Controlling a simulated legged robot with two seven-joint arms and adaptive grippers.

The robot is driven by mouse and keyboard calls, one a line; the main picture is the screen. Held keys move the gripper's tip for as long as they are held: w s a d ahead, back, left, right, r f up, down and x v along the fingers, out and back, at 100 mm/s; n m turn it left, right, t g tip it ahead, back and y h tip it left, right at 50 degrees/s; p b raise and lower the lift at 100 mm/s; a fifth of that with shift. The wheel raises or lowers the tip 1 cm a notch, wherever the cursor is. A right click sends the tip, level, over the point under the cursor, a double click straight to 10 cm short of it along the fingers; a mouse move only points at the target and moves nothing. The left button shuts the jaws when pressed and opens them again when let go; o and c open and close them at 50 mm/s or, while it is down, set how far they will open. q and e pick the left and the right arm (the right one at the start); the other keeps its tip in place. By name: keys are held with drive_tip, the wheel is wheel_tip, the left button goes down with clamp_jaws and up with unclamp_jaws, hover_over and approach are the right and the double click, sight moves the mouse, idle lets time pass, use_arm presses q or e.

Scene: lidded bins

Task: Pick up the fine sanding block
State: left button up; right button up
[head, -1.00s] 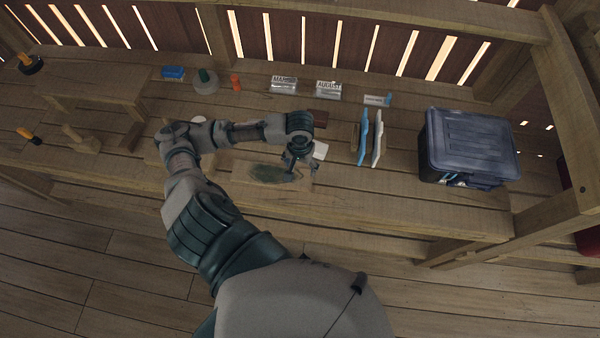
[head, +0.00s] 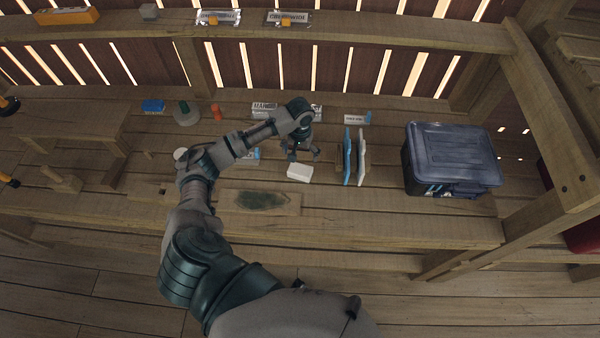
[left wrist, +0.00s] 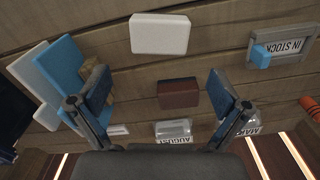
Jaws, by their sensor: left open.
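Two small blocks could be the sanding block; no grade marking can be read on either. A white block (head: 299,173) lies on the bench just in front of my left gripper (head: 301,153); it also shows at the top of the left wrist view (left wrist: 159,34). A dark red-brown block (left wrist: 179,93) lies between the spread fingers in the left wrist view, below them and not gripped. In the head view the gripper and arm hide it. My left gripper is open and empty, pointing down above the bench. My right gripper is out of view.
Blue and white upright panels (head: 347,157) stand right of the gripper. A lidded bin (head: 452,160) is farther right. Clear packages labelled AUGUST (left wrist: 174,130) and another lie behind. A board with a green patch (head: 262,201) lies in front; the bench's front right is clear.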

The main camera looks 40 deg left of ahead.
sight(300, 169)
use_arm(q)
wheel_tip(300, 169, down, 12)
drive_tip(key=shift+f, duration=0.2)
drive_tip(key=c, duration=1)
drive_tip(key=shift+r, duration=0.15)
